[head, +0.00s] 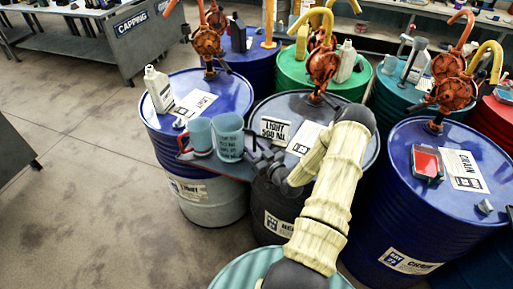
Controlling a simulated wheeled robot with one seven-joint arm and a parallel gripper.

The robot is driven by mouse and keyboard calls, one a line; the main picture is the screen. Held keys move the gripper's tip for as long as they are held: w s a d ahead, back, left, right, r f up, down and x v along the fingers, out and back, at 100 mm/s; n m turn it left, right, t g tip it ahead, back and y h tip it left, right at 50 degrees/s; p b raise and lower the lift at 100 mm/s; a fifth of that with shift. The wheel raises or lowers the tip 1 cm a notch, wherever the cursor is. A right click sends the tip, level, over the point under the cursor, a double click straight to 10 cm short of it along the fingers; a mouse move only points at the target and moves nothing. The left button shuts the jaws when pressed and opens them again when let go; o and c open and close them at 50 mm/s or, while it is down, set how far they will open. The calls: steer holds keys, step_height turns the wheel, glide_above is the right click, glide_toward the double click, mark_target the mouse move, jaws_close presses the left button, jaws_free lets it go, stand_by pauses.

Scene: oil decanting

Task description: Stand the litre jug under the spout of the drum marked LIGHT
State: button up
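Two jugs stand side by side on a small dark shelf (190,159) at the front of the left blue drum. One is a teal jug (199,134) with red on its handle side. The other is a larger-looking blue jug (229,136) with printed marks on its wall. I cannot read which is the litre one. The left blue drum (160,133) has a side label reading LIGHT (187,190) and an orange pump (207,43); its spout end is unclear. My gripper (254,156) is close against the right side of the blue jug. Its fingers are too small to judge.
A dark drum (263,200) stands right of it, with a card reading LIGHT 500 ML (275,129) on top. A white bottle (158,88) is on the left drum. The CHAIN drum (400,190) is at right. Open floor (80,170) lies left.

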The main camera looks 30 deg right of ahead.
steer(key=shift+r, duration=0.1)
steer(key=shift+s, duration=0.25)
steer(key=s+b, duration=0.4)
steer(key=s, duration=0.7)
steer(key=shift+s+d, duration=0.3)
steer(key=shift+d, duration=0.15)
